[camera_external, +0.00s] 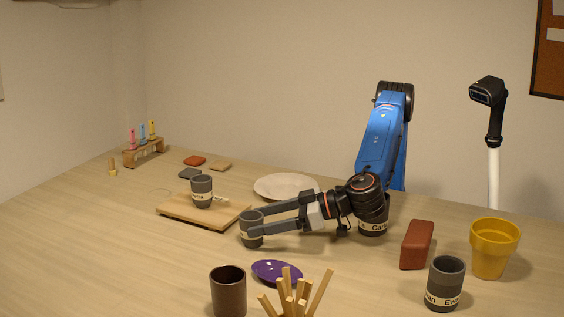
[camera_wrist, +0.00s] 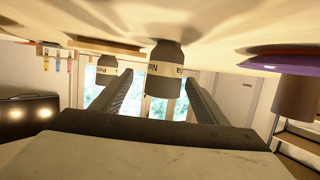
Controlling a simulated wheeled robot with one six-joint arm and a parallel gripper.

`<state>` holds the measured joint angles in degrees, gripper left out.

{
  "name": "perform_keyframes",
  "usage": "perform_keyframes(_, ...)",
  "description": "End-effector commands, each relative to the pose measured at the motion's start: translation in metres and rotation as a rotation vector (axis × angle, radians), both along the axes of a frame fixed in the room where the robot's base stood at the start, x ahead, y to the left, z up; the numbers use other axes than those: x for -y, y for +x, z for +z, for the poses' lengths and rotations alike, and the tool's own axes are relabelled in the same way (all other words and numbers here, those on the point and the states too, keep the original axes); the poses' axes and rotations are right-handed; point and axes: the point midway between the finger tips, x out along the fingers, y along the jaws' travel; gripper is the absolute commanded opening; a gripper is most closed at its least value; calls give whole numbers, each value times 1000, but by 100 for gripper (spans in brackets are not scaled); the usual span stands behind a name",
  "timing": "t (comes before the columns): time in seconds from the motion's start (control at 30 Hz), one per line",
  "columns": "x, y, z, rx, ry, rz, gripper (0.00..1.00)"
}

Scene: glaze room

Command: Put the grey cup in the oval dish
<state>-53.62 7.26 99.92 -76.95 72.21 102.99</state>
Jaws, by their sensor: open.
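A grey cup with a cream label (camera_external: 251,229) stands upright on the table, at the tips of my gripper (camera_external: 268,221). My gripper is open and reaches left, low over the table. In the wrist view, which is upside down, this cup (camera_wrist: 164,72) shows between the ends of the two fingers (camera_wrist: 160,84), with no clear contact. A purple oval dish (camera_external: 277,271) lies empty in front of the fingers; its edge (camera_wrist: 290,60) shows at the right of the wrist view. Other grey labelled cups are on the wooden board (camera_external: 202,190), behind my arm (camera_external: 373,224) and at the front right (camera_external: 445,284).
The wooden board (camera_external: 175,209) lies left of the gripper. A pale plate (camera_external: 284,186) lies behind it. A brown cup (camera_external: 228,292) and several upright sticks (camera_external: 292,297) stand near the dish. A red block (camera_external: 417,245) and yellow pot (camera_external: 493,248) stand right. The left front table is clear.

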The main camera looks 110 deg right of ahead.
Motion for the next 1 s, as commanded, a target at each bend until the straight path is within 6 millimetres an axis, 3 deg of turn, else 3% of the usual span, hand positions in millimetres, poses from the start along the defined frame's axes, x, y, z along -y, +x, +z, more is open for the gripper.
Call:
perform_keyframes(0.37, 7, 21, -5, 0, 1, 0, 67)
perform_keyframes(0.7, 18, 60, -16, 0, 1, -1, 67)
perform_keyframes(0.97, 18, 63, -17, 0, 0, 1, 67)
perform_keyframes(1.0, 18, 63, -17, 0, 0, 1, 58)
